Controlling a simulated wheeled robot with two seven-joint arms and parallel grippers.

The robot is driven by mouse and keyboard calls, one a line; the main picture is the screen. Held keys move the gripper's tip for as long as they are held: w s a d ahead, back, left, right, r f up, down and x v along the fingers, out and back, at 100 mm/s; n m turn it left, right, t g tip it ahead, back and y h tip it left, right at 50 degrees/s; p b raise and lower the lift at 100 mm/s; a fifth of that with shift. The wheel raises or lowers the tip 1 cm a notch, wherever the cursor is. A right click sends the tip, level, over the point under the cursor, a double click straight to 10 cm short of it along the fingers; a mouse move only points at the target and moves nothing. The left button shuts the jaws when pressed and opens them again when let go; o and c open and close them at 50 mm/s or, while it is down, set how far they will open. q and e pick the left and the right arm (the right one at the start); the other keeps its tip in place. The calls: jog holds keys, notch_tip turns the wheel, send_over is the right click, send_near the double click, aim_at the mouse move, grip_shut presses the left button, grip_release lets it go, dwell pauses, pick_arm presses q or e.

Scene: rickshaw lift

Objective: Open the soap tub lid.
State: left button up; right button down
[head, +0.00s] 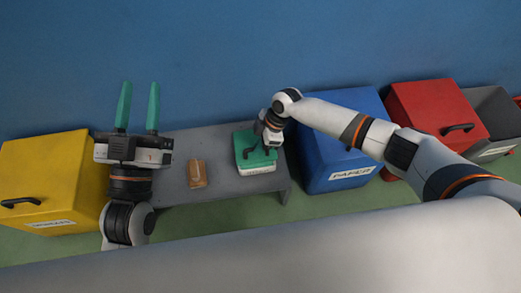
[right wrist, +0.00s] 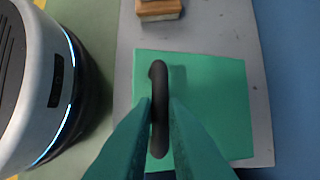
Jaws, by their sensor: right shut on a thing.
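The soap tub (head: 257,170) is a white box with a green lid (head: 242,151), standing on the grey bench. In the right wrist view the green lid (right wrist: 215,105) lies flat below my gripper, with a black upright handle (right wrist: 158,78) on it. My right gripper (head: 271,143) is over the tub; its green fingers (right wrist: 160,115) are closed on the black handle from both sides. The lid appears seated on the tub. My left gripper (head: 138,100) is open and empty, raised to the left with its fingers pointing up in the head view.
A brown brush or block (head: 197,173) lies on the grey bench (head: 222,183) left of the tub. A yellow bin (head: 50,165) stands at the left; a blue paper bin (head: 325,172), a red bin (head: 420,110) and a grey bin (head: 495,115) stand at the right.

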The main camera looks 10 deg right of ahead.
jog(key=w+r, duration=0.2)
jog(key=shift+w+r, duration=0.35)
jog(key=shift+w, duration=0.05)
jog(key=shift+w+d+r, duration=0.1)
jog(key=shift+w+r, duration=0.25)
jog(key=shift+w, duration=0.35)
jog(key=shift+f, duration=0.1)
jog(key=c, duration=1.8)
grip_release()
jog(key=o, duration=0.3)
jog(key=shift+w+f, duration=0.15)
jog(key=shift+w, duration=0.05)
jog(key=shift+o, duration=0.2)
jog(key=shift+s+r, duration=0.1)
jog(key=shift+r, duration=0.1)
